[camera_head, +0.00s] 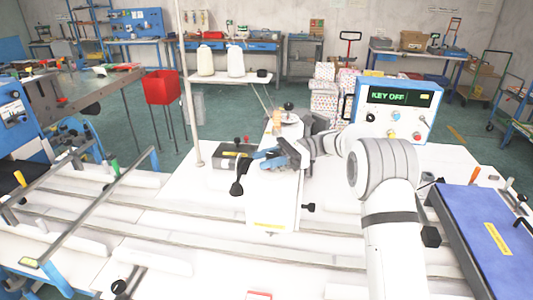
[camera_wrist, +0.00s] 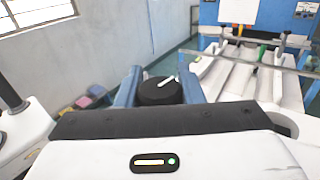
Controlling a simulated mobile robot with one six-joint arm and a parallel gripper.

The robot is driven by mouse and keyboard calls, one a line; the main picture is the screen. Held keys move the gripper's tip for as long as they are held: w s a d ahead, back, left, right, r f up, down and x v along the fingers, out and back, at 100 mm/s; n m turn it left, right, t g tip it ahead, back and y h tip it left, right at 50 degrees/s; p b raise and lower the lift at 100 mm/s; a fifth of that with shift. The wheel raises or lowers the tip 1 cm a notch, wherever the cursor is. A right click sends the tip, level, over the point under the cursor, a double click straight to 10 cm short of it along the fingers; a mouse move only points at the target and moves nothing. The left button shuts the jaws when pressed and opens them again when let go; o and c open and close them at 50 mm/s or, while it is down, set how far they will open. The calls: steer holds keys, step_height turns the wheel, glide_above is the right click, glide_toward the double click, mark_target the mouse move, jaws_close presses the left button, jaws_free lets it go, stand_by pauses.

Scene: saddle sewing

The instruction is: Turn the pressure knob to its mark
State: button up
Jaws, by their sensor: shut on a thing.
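The pressure knob (camera_wrist: 160,93) is a black round knob with a white pointer line on its top, slanting to the upper right in the wrist view. My gripper (camera_wrist: 161,78) has one blue finger on each side of it and is shut on it. In the head view my gripper (camera_head: 264,157) is at the white sewing machine (camera_head: 272,210), left of the centre of the bench. There the fingers and wrist hide the knob. I cannot make out the mark that the pointer goes to in either view.
A control box (camera_head: 394,118) reading "KEY OFF" stands at the right behind my arm. A thread stand (camera_head: 225,77) with two cream cones rises behind the machine. Black levers (camera_head: 238,186) stick out close to my gripper. A blue-topped table (camera_head: 480,230) is at the right.

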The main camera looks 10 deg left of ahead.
stand_by(0.4)
steer(key=o, duration=1)
